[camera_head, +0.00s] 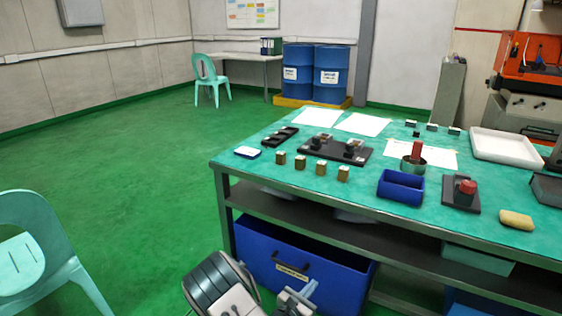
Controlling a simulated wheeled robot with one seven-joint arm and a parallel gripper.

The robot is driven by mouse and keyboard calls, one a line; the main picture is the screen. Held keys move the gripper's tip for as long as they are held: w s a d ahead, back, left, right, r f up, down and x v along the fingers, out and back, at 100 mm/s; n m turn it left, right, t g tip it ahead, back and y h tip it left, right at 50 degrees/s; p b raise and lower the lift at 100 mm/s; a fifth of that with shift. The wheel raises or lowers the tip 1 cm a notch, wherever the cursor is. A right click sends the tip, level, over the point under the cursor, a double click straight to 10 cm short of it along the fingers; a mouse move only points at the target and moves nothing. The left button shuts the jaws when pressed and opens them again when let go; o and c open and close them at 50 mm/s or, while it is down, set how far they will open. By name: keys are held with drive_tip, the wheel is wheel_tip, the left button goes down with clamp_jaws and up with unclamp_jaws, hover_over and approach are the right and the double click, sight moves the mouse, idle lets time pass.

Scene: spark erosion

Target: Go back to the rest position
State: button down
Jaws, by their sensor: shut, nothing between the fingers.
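My gripper (306,291) shows at the bottom edge of the head view, beside the dark and white links of my arm. It is shut and holds nothing. It is low, in front of the blue bin (300,262) under the workbench, and apart from everything on the bench top. Part of the gripper and most of my arm are cut off by the picture's lower edge.
The green-topped workbench (285,212) fills the right side, with small blocks, a blue tray (401,186), a white tray (506,147) and papers on it. A pale green chair (30,250) stands at left. Green floor (130,170) between is clear.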

drive_tip(key=s+d+r+m+g+p, duration=0.35)
drive_tip(key=s+r+m+g, duration=0.2)
drive_tip(key=r, duration=0.35)
drive_tip(key=s+d+r+m+g+p, duration=0.2)
drive_tip(key=s+d+r+m+g, duration=0.2)
drive_tip(key=r+m, duration=0.3)
drive_tip(key=s+d+r+m+g+p, duration=0.3)
drive_tip(key=s+d+r+m+g, duration=0.15)
drive_tip(key=r, duration=0.55)
drive_tip(key=s+a+r+m+t+y+p, duration=0.1)
drive_tip(key=s+a+r+m+y+p, duration=0.2)
drive_tip(key=r, duration=0.7)
drive_tip(key=s+a+r+m+t+y+p, duration=0.1)
drive_tip(key=s+a+r+m+y+p, duration=0.3)
drive_tip(key=s+r+m+y+p, duration=0.3)
drive_tip(key=s+r+y, duration=0.1)
drive_tip(key=s+r, duration=0.3)
drive_tip(key=s, duration=0.1)
drive_tip(key=shift+r+m+t, duration=0.3)
drive_tip(key=shift+t, duration=0.1)
